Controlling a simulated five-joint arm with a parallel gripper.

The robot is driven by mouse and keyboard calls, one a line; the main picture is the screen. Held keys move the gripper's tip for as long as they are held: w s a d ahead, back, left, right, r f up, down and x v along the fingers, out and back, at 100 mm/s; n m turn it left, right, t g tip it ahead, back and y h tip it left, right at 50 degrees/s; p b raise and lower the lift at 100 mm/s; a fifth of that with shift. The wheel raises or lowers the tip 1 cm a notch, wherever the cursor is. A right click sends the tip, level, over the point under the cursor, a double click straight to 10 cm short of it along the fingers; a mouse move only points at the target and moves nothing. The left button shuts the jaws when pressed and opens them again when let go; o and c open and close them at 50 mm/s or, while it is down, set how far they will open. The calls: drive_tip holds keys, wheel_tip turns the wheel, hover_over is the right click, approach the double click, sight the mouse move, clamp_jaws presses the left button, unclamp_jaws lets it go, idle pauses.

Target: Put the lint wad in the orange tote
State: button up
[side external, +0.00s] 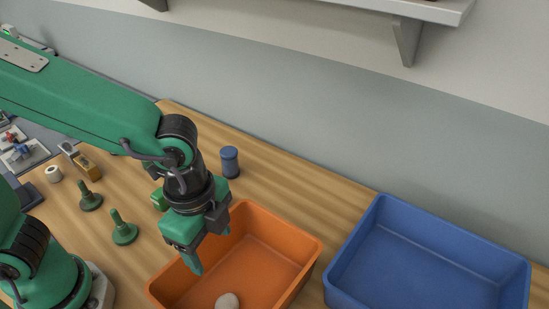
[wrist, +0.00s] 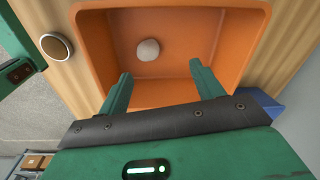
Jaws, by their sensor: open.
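The lint wad (side external: 227,301) is a small pale lump lying on the floor of the orange tote (side external: 288,242). In the wrist view the wad (wrist: 148,50) rests inside the tote (wrist: 205,20), near its far side and apart from my fingers. My gripper (side external: 205,258) is above the tote, its fingers pointing down toward the inside. In the wrist view my gripper (wrist: 158,85) has its two green fingers spread apart with nothing between them.
A blue tote (side external: 420,262) stands to the right of the orange one. A blue spool (side external: 230,162) stands behind it. Green pegs (side external: 123,232), a small white roll (side external: 54,174) and a wooden block (side external: 88,167) are on the left. A shelf (side external: 400,12) hangs above.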

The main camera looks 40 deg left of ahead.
drive_tip(key=a+r+n+t, duration=0.2)
drive_tip(key=a+r+n, duration=0.2)
drive_tip(key=a+n, duration=0.4)
drive_tip(key=a+r+n+t, duration=0.3)
drive_tip(key=a+r+n, duration=0.2)
drive_tip(key=a, duration=0.8)
drive_tip(key=n, duration=0.2)
drive_tip(key=shift+w+a+n+y, duration=0.3)
drive_tip(key=shift+a+n, duration=0.1)
drive_tip(key=shift+r, duration=0.1)
